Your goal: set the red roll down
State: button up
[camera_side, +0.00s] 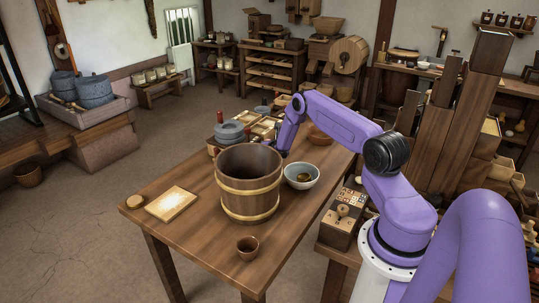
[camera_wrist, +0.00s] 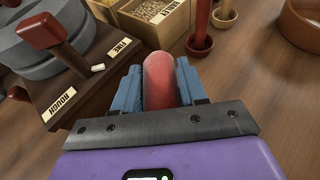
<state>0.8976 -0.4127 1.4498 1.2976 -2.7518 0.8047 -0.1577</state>
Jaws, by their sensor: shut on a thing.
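My gripper (camera_wrist: 161,90) is shut on the red roll (camera_wrist: 161,78), whose rounded end stands up between the two blue fingers. The roll's lower part is hidden between the fingers. The wooden table top (camera_wrist: 255,100) shows around it in the wrist view. In the side view my gripper is mostly hidden behind the big wooden bucket (camera_side: 249,172), and I cannot make out the roll there. I cannot tell whether the roll touches the table.
A stone quern (camera_side: 230,131) stands left of the gripper; its board (camera_wrist: 68,88) is marked FINE and ROUGH. A grain box (camera_wrist: 160,15) lies ahead. A white bowl (camera_side: 301,176) stands beside the bucket. A flour tray (camera_side: 171,204) and small cup (camera_side: 248,247) stand nearer.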

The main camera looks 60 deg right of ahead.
jog(key=shift+f, duration=2.25)
jog(key=shift+f, duration=0.2)
jog(key=o, duration=1)
jog(key=shift+r, duration=0.15)
